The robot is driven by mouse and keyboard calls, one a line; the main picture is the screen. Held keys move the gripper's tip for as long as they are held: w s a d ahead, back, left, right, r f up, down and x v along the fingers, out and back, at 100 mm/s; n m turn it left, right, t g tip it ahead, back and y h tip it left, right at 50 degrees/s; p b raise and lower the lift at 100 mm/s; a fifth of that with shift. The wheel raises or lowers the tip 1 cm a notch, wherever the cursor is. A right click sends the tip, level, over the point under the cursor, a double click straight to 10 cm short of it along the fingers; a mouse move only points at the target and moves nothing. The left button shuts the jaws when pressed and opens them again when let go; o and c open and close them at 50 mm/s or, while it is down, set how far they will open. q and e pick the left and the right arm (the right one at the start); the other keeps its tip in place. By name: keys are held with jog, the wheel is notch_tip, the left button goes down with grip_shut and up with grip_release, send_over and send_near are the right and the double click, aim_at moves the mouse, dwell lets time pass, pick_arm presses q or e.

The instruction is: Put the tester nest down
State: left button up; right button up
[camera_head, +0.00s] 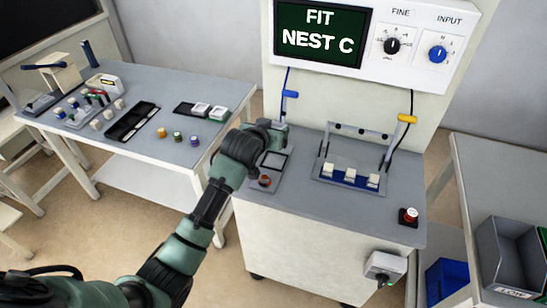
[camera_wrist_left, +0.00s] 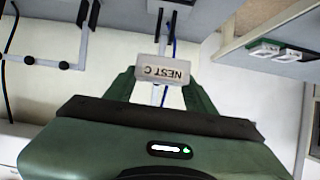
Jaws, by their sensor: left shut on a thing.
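The tester nest is a small pale block labelled "NEST C" (camera_wrist_left: 165,72). My left gripper (camera_wrist_left: 160,85) is shut on it in the left wrist view, one finger on each side. In the head view my left gripper (camera_head: 272,130) is over the left back part of the tester bench (camera_head: 300,205). The nest is mostly hidden there behind my wrist. A grey plate with a dark-edged square (camera_head: 275,160) lies on the bench just below and in front of the gripper. I cannot tell whether the nest touches anything below. My right gripper is not in view.
The tester screen (camera_head: 320,35) reads "FIT NEST C". A rack with white blocks (camera_head: 350,177) and a red button (camera_head: 408,216) stand right on the bench. Two pale nests (camera_head: 208,110) lie on the left table.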

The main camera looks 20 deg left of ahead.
aim_at(273, 164)
pick_arm(q)
notch_tip(273, 164, down, 11)
jog(key=shift+f, duration=0.1)
dwell(0.3)
jog(key=shift+f, duration=0.15)
jog(key=o, duration=1.5)
jog(key=shift+f, duration=0.1)
jog(key=shift+s+r, duration=0.1)
jog(key=shift+r, duration=0.2)
jog(key=v, duration=1.1)
jog(key=shift+s+a+r, duration=0.1)
jog(key=shift+s+r, duration=0.05)
jog(key=shift+s, duration=0.25)
